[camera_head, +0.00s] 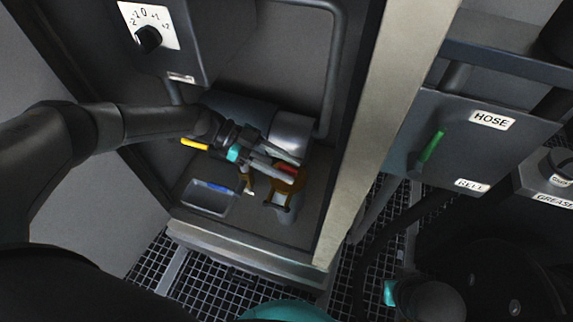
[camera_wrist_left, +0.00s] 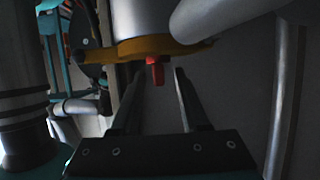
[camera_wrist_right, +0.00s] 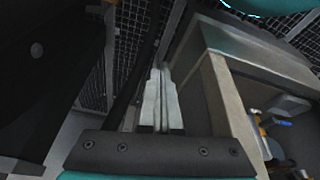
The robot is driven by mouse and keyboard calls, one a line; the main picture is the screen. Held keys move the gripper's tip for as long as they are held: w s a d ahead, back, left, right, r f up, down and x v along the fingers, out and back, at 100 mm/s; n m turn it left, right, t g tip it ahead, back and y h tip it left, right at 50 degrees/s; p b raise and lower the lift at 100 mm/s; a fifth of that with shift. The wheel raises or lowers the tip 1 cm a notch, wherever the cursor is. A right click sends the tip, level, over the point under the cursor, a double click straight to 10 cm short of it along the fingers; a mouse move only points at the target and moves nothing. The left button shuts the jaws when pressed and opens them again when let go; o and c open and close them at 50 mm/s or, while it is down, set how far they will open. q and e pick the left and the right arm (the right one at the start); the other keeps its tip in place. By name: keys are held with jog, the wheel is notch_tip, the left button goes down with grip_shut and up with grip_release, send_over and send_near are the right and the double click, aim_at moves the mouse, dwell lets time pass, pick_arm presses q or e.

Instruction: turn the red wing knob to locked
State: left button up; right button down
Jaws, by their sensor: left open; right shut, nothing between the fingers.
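The red wing knob (camera_head: 287,170) sits on an orange-brown collar (camera_head: 289,184) low in the open bay. In the left wrist view the red wing knob (camera_wrist_left: 156,70) is upright, just beyond and between my left fingertips, under the orange-brown collar (camera_wrist_left: 125,48). My left gripper (camera_wrist_left: 160,77) is open around the knob's line, with a gap visible on each side. In the head view my left gripper (camera_head: 283,164) partly covers the knob. My right gripper (camera_wrist_right: 160,74) is shut and empty, outside the bay near its pale post. No locked mark can be read.
A numbered black dial (camera_head: 148,38) is at upper left. A silver cylinder (camera_head: 292,133) lies behind the knob. A grey tray (camera_head: 207,199) is on the bay floor. A pale post (camera_head: 393,90) bounds the bay on the right. A green lever (camera_head: 433,146) is beyond, by the HOSE label.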

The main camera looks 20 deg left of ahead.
pick_arm(q)
jog(key=p+v, duration=0.1)
jog(key=v, duration=0.6)
pick_arm(e)
jog(key=shift+s+f, duration=0.2)
jog(key=shift+f, duration=0.4)
jog(key=shift+s+f, duration=0.15)
jog(key=shift+f, duration=0.45)
pick_arm(q)
jog(key=shift+r, duration=0.1)
